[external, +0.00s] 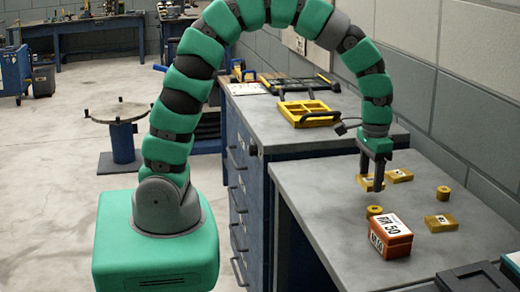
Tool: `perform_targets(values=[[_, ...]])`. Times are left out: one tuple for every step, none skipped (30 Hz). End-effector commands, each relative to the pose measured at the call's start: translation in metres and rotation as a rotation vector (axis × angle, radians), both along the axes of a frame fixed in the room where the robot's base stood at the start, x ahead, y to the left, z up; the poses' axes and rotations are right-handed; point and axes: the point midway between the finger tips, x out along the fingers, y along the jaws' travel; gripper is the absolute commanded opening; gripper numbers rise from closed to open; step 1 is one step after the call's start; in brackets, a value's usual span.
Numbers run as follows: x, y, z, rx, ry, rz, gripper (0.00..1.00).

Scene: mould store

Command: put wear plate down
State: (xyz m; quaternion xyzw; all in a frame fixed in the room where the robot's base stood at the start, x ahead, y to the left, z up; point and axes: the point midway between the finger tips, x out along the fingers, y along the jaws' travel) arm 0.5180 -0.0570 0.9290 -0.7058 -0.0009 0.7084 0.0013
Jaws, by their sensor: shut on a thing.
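My gripper (373,188) points straight down over the right-hand grey bench. It is shut on a yellow wear plate (363,182), a small flat block that shows at the left of the fingers. The fingers hide part of this plate. I cannot tell whether its underside touches the bench top or is a little above it. A similar yellow plate (399,176) lies just behind to the right, and another yellow plate (440,223) lies nearer the front right.
A yellow ring (374,211) and a yellow cylinder (443,193) stand close by. An orange box (391,238) with a white label is in front. A yellow tray (308,113) sits on the left bench. The bench's left front (315,215) is bare.

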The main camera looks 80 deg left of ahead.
Motion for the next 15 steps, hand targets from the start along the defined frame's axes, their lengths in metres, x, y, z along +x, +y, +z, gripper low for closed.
perform_targets(values=[[0.007, -0.001, 0.000, -0.001, -0.002, -0.001, 0.26], [0.010, -0.002, 0.000, -0.002, -0.004, 0.000, 0.26], [0.013, -0.002, 0.001, -0.002, -0.005, 0.001, 0.26], [0.015, -0.002, 0.000, -0.003, -0.005, 0.001, 0.26], [0.017, -0.002, 0.000, -0.003, -0.005, 0.001, 0.26], [0.018, -0.002, 0.000, -0.003, -0.004, 0.001, 0.26], [0.018, -0.002, 0.000, -0.003, -0.004, 0.001, 0.26], [0.019, -0.002, 0.000, -0.003, -0.004, 0.001, 0.26], [0.020, -0.003, -0.001, -0.003, -0.004, 0.001, 0.26], [0.021, -0.003, -0.001, -0.002, -0.003, 0.000, 0.26], [0.023, -0.003, -0.001, -0.002, -0.003, 0.000, 0.26], [0.024, -0.003, -0.005, -0.002, -0.001, 0.000, 0.26], [0.023, -0.003, -0.009, -0.002, 0.001, 0.000, 0.26], [0.023, -0.003, -0.014, -0.001, 0.002, 0.000, 0.26], [0.023, -0.003, -0.020, 0.000, 0.002, -0.001, 0.26]])
